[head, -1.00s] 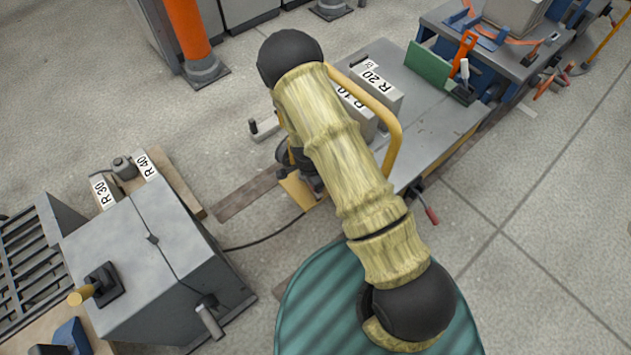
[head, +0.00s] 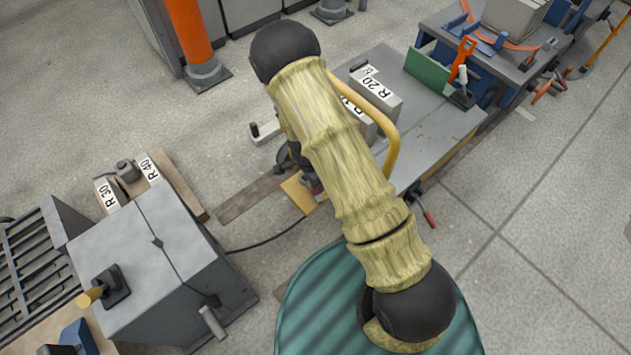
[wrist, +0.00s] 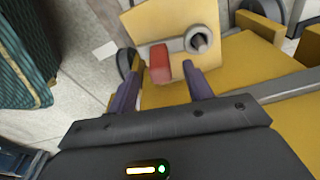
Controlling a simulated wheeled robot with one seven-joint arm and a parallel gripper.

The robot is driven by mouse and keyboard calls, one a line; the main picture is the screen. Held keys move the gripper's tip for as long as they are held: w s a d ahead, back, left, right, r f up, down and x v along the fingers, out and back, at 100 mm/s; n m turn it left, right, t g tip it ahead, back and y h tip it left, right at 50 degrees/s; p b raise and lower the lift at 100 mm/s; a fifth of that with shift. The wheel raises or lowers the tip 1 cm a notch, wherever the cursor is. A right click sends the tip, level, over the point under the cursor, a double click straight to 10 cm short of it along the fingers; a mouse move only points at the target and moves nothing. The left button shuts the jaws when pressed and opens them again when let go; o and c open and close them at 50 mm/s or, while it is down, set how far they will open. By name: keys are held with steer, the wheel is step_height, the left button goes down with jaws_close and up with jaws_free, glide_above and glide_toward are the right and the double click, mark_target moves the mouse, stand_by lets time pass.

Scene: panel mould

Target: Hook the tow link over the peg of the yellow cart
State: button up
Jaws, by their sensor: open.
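In the wrist view, a grey metal piece with a round ring-like end (wrist: 198,41), which looks like the tow link, lies against a yellow plate of the cart (wrist: 165,22). A red block-shaped grip (wrist: 159,66) stands out beside it. I cannot tell whether a peg is inside the ring. My gripper (wrist: 160,76) is open; its two purple fingers are on either side of the red grip, with gaps visible. In the head view, my arm hides most of the gripper and the link; a yellow part of the cart (head: 298,194) shows below.
A grey bench (head: 440,125) with blocks labelled R 10 and R 20 (head: 376,92) stands right of the arm. A grey cabinet (head: 150,260) is at lower left. An orange post (head: 188,35) stands behind. The floor between them is mostly clear.

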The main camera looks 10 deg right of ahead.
step_height(320, 180, up, 12)
steer(key=a+p, duration=0.1)
steer(key=p, duration=0.3)
steer(key=shift+s+a+f, duration=0.15)
steer(key=shift+s, duration=0.1)
stand_by(0.5)
steer(key=s+d+r+n+t, duration=0.1)
steer(key=s+d+r+n, duration=0.3)
steer(key=r, duration=0.4)
steer(key=s+d+r+n+y, duration=0.1)
steer(key=s+d+r+n, duration=0.35)
steer(key=r, duration=0.25)
steer(key=s+d+r+n+t, duration=0.1)
steer(key=s+d+r+n, duration=0.2)
steer(key=r+n, duration=0.35)
step_height(320, 180, up, 37)
steer(key=m+p, duration=0.1)
steer(key=p, duration=3.5)
steer(key=shift+f+m, duration=0.15)
steer(key=shift+m, duration=0.25)
steer(key=shift+w+f, duration=0.1)
steer(key=shift+w, duration=0.05)
